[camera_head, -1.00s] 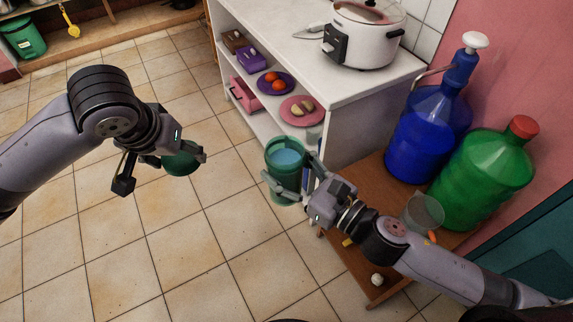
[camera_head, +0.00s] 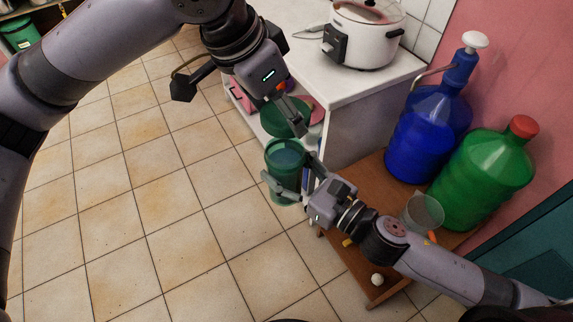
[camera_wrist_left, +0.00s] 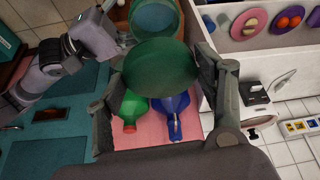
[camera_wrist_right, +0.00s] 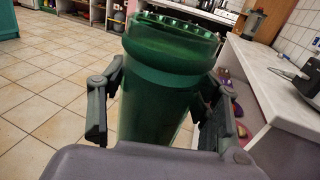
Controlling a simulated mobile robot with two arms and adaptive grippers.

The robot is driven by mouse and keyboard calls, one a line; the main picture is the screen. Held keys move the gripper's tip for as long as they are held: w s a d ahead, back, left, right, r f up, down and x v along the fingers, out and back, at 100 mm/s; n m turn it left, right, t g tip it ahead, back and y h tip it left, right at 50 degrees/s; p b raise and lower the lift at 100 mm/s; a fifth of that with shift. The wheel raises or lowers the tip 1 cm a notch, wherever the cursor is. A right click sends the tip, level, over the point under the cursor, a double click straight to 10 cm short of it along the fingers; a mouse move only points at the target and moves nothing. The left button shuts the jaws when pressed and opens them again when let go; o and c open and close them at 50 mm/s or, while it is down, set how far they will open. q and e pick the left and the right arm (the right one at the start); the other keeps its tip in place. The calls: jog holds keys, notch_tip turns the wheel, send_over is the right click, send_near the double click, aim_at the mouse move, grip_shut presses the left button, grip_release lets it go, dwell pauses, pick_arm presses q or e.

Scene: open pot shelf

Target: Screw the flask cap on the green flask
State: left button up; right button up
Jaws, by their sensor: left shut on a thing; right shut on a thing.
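The green flask (camera_head: 284,185) is held roughly upright, its mouth open and its bluish inside showing. My right gripper (camera_head: 292,182) is shut around its side; the right wrist view shows the flask (camera_wrist_right: 158,105) between both fingers. The dark green round flask cap (camera_head: 281,119) is above the flask in the head view, held by my left gripper (camera_head: 284,112). The left wrist view shows the cap (camera_wrist_left: 155,68) between the fingers, with the open flask mouth (camera_wrist_left: 156,20) beyond it and offset from it. The cap appears apart from the flask.
A white shelf unit (camera_head: 350,120) stands just behind the flask, with a slow cooker (camera_head: 362,40) on top and plates on its lower shelf. A large blue bottle (camera_head: 425,140) and a green bottle with a red cap (camera_head: 483,180) stand on a low wooden table (camera_head: 372,180). Tiled floor is clear at left.

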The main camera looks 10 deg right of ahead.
aim_at(285, 174)
pick_arm(q)
jog(key=shift+f, duration=2)
jog(key=shift+f, duration=0.85)
jog(key=shift+f, duration=0.5)
